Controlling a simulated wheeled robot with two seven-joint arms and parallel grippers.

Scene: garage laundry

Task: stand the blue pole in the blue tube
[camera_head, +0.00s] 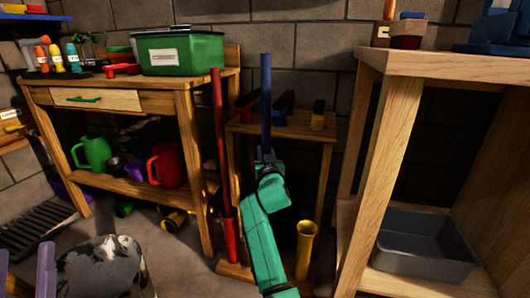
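The blue pole (266,95) stands upright in the middle of the head view. My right gripper (267,156), at the end of my green arm, appears shut around its lower part. The pole's lower end is hidden behind my gripper and arm. I cannot make out the blue tube; my green arm covers the space between the red tube (230,236) and the yellow tube (304,250). A red pole (218,135) stands in the red tube. Two purple fingers of my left gripper (24,262) show apart at the lower left edge, with nothing visible between them.
A small wooden stand (310,132) with dark items is behind the pole. A wooden workbench (190,90) with a green bin (178,58) is at left. A wooden shelf unit (385,150) with a grey tub (420,250) is close at right. A patterned bundle (100,268) lies lower left.

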